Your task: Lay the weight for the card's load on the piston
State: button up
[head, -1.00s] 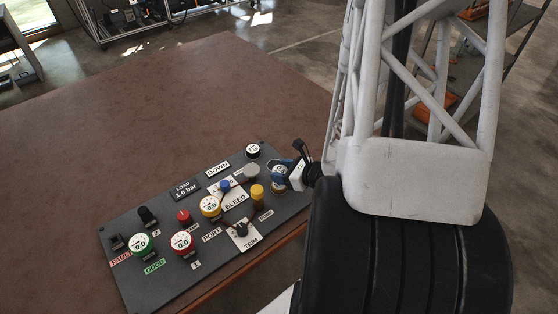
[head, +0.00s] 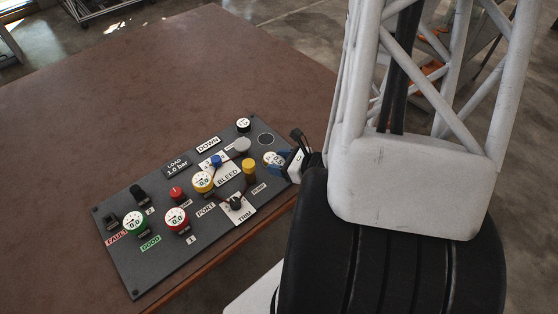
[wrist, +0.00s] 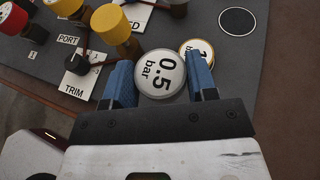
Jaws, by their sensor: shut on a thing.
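My gripper (wrist: 161,85) is shut on a round weight (wrist: 160,73) with a white face reading "0.5 bar", between its blue fingers. In the head view my gripper (head: 283,160) is at the panel's right edge; the held weight cannot be made out there. A yellow-rimmed weight (head: 270,158) sits beside the fingers, its label partly hidden in the wrist view (wrist: 197,48). Another white-faced weight (head: 243,124) stands at the panel's far corner. The card (head: 177,166) reads "LOAD 1.0 bar". A grey round-topped post (head: 242,145) may be the piston.
A bare dark round spot (head: 265,139) lies between the two standing weights. The grey panel (head: 130,272) carries gauges, a yellow knob (head: 249,168), a blue knob (head: 216,161) and the TRIM knob (head: 235,203). The brown table (head: 110,95) beyond is clear.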

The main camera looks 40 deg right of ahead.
dwell(0.4)
jog(key=shift+w+d+r, duration=0.1)
jog(key=shift+w+r, duration=0.3)
jog(key=shift+w, duration=0.35)
jog(key=w+a+r, duration=0.2)
jog(key=w+r, duration=0.7)
jog(key=w, duration=0.3)
jog(key=shift+w+a+r, duration=0.3)
jog(key=shift+r, duration=0.05)
send_over(245, 144)
jog(key=shift+a+f, duration=0.1)
jog(key=shift+f, duration=2.8)
jog(key=shift+f, duration=2.1)
jog(key=shift+f, duration=0.1)
